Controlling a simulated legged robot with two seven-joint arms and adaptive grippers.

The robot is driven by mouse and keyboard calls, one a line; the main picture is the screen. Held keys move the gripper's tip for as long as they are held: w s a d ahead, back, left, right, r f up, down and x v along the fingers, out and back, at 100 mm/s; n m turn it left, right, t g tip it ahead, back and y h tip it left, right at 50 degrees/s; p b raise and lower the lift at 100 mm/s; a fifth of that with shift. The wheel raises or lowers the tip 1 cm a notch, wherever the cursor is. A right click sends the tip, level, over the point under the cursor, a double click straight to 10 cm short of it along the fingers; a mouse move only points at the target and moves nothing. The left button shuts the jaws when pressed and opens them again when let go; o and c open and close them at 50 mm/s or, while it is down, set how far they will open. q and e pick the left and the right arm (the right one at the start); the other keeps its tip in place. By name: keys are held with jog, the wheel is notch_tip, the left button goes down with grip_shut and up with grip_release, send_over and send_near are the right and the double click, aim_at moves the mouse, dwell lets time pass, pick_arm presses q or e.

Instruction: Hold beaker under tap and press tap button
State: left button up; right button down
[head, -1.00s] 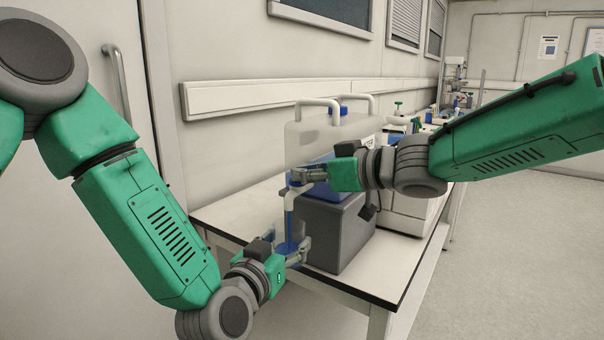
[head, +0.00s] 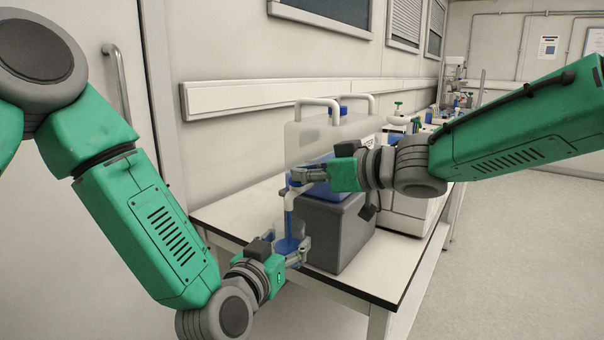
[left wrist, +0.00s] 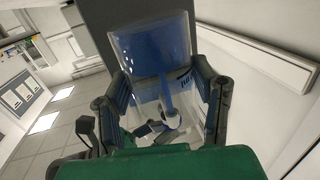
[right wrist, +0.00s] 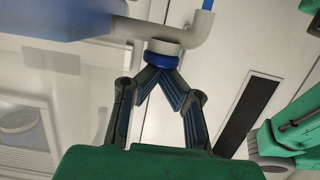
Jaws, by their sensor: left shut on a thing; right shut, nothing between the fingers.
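A clear beaker (head: 287,244) with blue liquid in it is under the tap's white spout (head: 293,192). My left gripper (head: 294,256) is shut around the beaker. In the left wrist view, the beaker (left wrist: 150,50) sits between both fingers, and a blue stream runs into it from the spout. The tap (right wrist: 192,35) is white with a blue button (right wrist: 160,60). My right gripper (head: 297,174) is shut and empty, its fingertips at the button and apparently touching it. The head view partly hides this contact behind the fingers.
The tap belongs to a translucent canister (head: 310,140) with white handles. The wall is close behind. Open floor (head: 510,240) lies to the right.

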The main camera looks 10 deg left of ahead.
jog(key=shift+d+f, duration=0.1)
jog(key=shift+f, duration=0.6)
pick_arm(q)
jog(key=shift+w+f, duration=0.15)
jog(key=shift+w, duration=0.05)
pick_arm(e)
notch_tip(320, 180, up, 5)
jog(key=shift+w, duration=0.15)
pick_arm(q)
jog(key=shift+s+d, duration=0.1)
jog(key=shift+d, duration=0.05)
pick_arm(e)
jog(key=v, duration=1)
pick_arm(q)
jog(key=shift+a, duration=0.25)
jog(key=shift+s+a, duration=0.2)
jog(key=shift+s, duration=0.75)
jog(key=s+a, duration=0.2)
jog(key=s, duration=0.3)
jog(key=shift+s, duration=0.35)
jog(key=shift+a, duration=0.1)
